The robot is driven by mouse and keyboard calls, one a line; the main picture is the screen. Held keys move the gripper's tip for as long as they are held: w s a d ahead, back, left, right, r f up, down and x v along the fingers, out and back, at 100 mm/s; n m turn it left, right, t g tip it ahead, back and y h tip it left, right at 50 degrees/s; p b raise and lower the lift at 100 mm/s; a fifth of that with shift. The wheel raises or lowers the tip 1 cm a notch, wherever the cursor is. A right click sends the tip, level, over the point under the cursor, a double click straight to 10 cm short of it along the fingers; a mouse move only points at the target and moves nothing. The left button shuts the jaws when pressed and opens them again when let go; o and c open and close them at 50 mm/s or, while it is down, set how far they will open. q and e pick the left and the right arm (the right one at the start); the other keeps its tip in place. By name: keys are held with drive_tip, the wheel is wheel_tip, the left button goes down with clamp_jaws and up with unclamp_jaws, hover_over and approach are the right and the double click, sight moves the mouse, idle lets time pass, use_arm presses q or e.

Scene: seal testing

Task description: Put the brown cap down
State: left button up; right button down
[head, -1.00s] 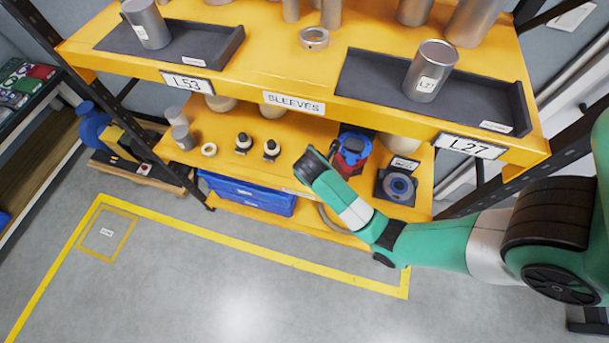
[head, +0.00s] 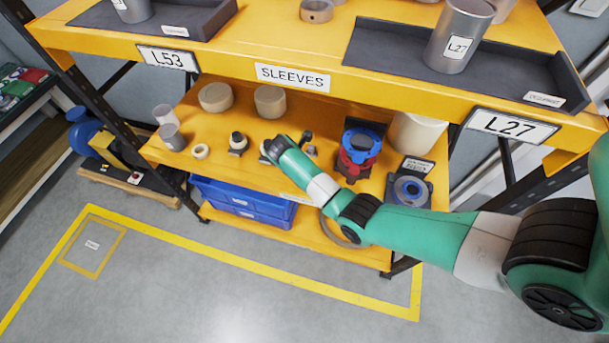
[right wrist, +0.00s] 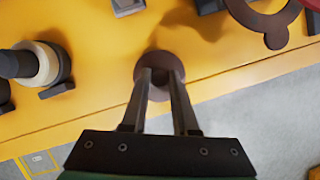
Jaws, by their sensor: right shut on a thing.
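My right gripper (right wrist: 157,78) is shut on a small round brown cap (right wrist: 157,65), with the two fingers pressed on its middle part. In the right wrist view the cap is over the yellow lower shelf (right wrist: 95,95), near its front edge. I cannot tell whether it touches the shelf. In the head view my right gripper (head: 269,148) reaches in from the right above the lower shelf, to the right of a black-and-cream part (head: 237,143). The cap is mostly hidden there by the gripper. My left gripper is not in view.
A red-and-blue device (head: 359,150) and a grey round fixture (head: 410,190) stand right of the gripper. A pale ring (head: 200,151) and two beige cylinders (head: 215,97) are left and behind. The upper shelf with the SLEEVES label (head: 292,77) overhangs. A brown ring (right wrist: 265,22) lies nearby.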

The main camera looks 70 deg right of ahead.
drive_tip(key=shift+f, duration=0.1)
drive_tip(key=shift+f, duration=0.1)
drive_tip(key=c, duration=0.7)
unclamp_jaws()
drive_tip(key=p+v, duration=0.4)
drive_tip(key=v, duration=0.8)
drive_tip(key=shift+p, duration=0.35)
